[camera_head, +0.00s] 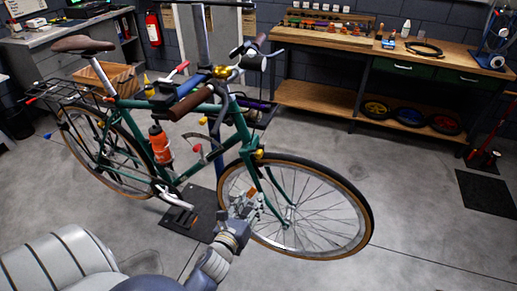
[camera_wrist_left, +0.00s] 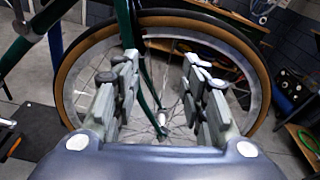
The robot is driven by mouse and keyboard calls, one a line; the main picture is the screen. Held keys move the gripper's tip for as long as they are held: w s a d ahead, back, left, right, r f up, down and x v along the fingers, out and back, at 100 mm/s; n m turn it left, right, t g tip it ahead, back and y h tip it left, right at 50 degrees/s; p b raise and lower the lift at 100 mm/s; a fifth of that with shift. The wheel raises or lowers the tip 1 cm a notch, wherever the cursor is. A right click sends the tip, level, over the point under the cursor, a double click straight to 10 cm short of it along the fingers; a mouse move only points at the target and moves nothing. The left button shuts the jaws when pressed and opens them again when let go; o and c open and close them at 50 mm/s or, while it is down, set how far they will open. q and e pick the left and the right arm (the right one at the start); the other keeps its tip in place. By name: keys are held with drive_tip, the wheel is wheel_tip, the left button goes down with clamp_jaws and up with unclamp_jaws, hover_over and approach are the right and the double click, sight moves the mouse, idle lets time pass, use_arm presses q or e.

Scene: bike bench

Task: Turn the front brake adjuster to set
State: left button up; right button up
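A green bicycle (camera_head: 241,126) hangs in a repair stand, its front wheel (camera_head: 330,218) toward the right. A small gold part (camera_head: 258,154) sits at the fork crown above the wheel. Another gold part (camera_head: 222,72) is at the stem. I cannot tell which part is the front brake adjuster. My left gripper (camera_head: 245,206) is low in front of the front wheel, below the fork crown. In the left wrist view the gripper (camera_wrist_left: 160,95) is open, with nothing between its fingers. The fork (camera_wrist_left: 136,55) and wheel (camera_wrist_left: 75,75) show beyond it. My right gripper is not in view.
A wooden workbench (camera_head: 375,43) with small tools stands at the back right, with several wheels on its lower shelf. An orange bottle (camera_head: 160,145) is on the frame. A dark mat (camera_head: 487,192) lies at the right. The floor (camera_head: 420,215) right of the bike is clear.

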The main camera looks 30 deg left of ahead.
sight(258, 157)
use_arm(q)
wheel_tip(258, 157, up, 9)
drive_tip(key=a+m+t+p, duration=0.1)
drive_tip(key=a+m+t, duration=0.1)
drive_tip(key=m, duration=0.2)
drive_tip(key=shift+y, duration=0.3)
drive_tip(key=x, duration=0.3)
drive_tip(key=p+x, duration=0.1)
drive_tip(key=x, duration=0.2)
drive_tip(key=p+x, duration=0.1)
drive_tip(key=x, duration=0.2)
drive_tip(key=shift+w+a+f, duration=0.15)
drive_tip(key=shift+w+f, duration=0.15)
drive_tip(key=shift+f, duration=0.05)
drive_tip(key=shift+w+a+p, duration=0.15)
drive_tip(key=shift+w+p, duration=0.15)
drive_tip(key=shift+w, duration=0.25)
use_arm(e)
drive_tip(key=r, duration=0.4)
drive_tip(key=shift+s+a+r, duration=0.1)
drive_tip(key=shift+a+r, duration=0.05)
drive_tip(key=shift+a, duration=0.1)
use_arm(q)
clamp_jaws()
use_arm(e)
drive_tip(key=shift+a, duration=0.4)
